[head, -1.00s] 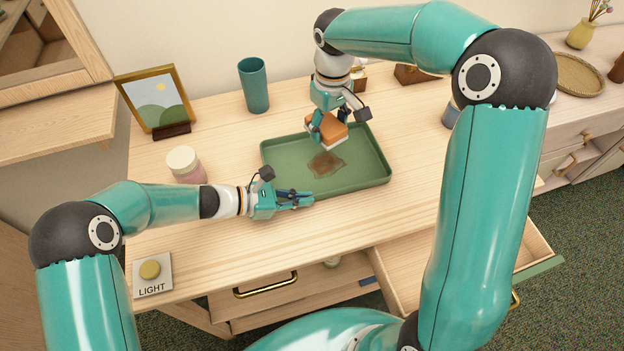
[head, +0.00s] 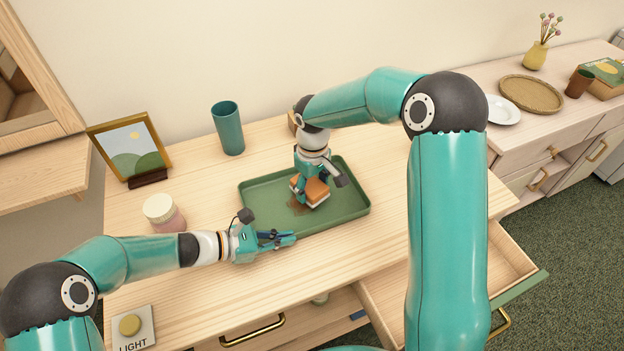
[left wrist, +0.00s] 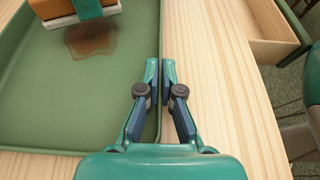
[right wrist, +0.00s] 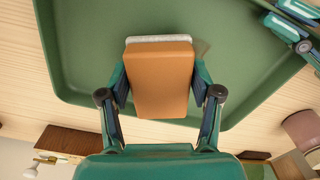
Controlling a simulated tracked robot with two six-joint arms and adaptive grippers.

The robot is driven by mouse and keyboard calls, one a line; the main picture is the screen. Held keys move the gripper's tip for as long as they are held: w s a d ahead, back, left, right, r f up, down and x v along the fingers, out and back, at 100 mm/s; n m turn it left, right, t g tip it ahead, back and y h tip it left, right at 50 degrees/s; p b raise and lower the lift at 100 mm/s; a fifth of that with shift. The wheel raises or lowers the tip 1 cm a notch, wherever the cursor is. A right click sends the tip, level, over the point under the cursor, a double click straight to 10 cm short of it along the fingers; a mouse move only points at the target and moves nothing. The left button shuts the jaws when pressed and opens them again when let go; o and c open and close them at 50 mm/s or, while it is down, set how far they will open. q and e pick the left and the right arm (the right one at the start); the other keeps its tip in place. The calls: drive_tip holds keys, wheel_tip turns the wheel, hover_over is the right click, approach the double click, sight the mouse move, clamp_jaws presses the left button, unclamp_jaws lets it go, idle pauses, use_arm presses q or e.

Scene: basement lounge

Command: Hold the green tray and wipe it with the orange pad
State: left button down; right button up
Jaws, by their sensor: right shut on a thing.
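The green tray (head: 345,207) lies on the wooden desk with a brown stain (left wrist: 92,38) on its floor. My left gripper (head: 288,238) is at the tray's near rim; in the left wrist view its fingers (left wrist: 160,68) close on either side of the tray wall. My right gripper (head: 312,186) is shut on the orange pad (right wrist: 163,85), which has a pale underside. The pad is low over the tray, beside and partly over the stain, hiding part of it in the head view. I cannot tell whether it touches the tray.
A teal cup (head: 228,128), a framed picture (head: 133,150) and a pink jar (head: 163,213) stand on the desk left of and behind the tray. A light switch (head: 132,327) is at front left. An open drawer (head: 480,265) juts out at right.

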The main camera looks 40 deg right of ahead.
sight(298, 206)
wheel_tip(298, 206, down, 3)
drive_tip(key=shift+r, duration=0.1)
drive_tip(key=shift+w+a, duration=0.25)
drive_tip(key=shift+a, duration=0.7)
drive_tip(key=shift+w+a, duration=0.2)
drive_tip(key=shift+a, duration=0.7)
drive_tip(key=d, duration=0.2)
drive_tip(key=s+d, duration=0.1)
drive_tip(key=d, duration=0.1)
drive_tip(key=shift+a+r, duration=0.15)
drive_tip(key=shift+r, duration=3.75)
drive_tip(key=shift+f, duration=0.2)
